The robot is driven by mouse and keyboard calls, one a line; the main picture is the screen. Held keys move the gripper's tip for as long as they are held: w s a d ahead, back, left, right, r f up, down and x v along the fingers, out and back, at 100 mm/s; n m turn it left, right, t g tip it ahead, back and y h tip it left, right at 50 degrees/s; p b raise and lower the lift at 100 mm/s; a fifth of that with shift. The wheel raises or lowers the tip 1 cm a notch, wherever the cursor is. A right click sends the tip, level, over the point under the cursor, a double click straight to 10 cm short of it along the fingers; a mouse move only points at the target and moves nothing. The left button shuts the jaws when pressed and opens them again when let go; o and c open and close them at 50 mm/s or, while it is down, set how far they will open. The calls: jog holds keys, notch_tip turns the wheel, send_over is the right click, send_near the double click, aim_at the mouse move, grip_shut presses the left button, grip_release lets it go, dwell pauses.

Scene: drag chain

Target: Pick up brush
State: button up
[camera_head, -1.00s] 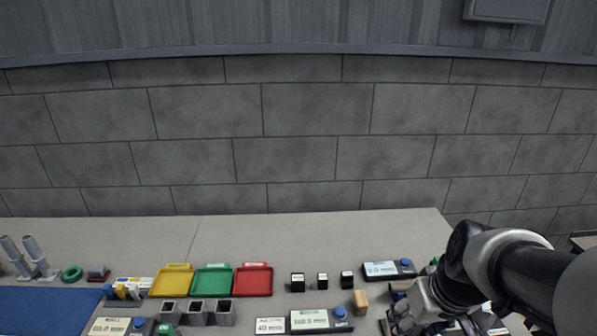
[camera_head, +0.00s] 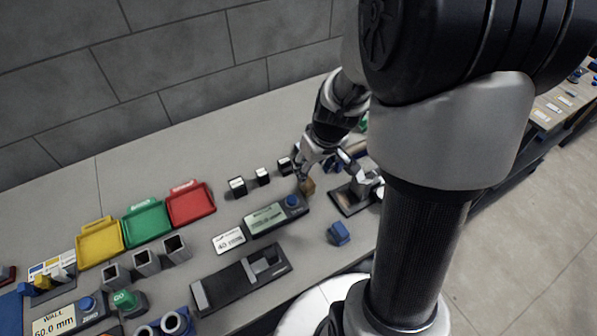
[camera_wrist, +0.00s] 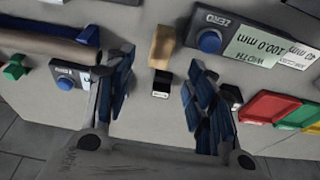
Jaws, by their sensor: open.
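A small tan, wood-like block (camera_head: 308,187), which looks like the brush, lies on the bench just right of a grey display box with a blue button. It also shows in the wrist view (camera_wrist: 162,47), at the upper middle; its bristles cannot be made out. My gripper (camera_head: 318,166) is above the bench, close behind the block. In the wrist view my gripper (camera_wrist: 160,60) is open and empty, with its two dark fingers spread to either side of the block. A black block with a white label (camera_wrist: 161,84) also shows between the fingers.
The display box (camera_head: 268,218) stands close beside the tan block. Several black labelled blocks stand behind it. A blue object (camera_head: 339,233) and a dark slotted fixture (camera_head: 240,279) are nearer the front. Yellow, green and red trays (camera_head: 191,205) are at left.

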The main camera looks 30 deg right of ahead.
jog(key=b+x, duration=0.2)
jog(key=x, duration=0.5)
jog(key=shift+b, duration=0.35)
jog(key=shift+r, duration=0.1)
jog(key=shift+c, duration=0.4)
jog(key=c, duration=1)
jog(key=shift+r, duration=0.1)
jog(key=shift+c, duration=0.2)
notch_tip(320, 180, up, 20)
jog(key=p, duration=0.7)
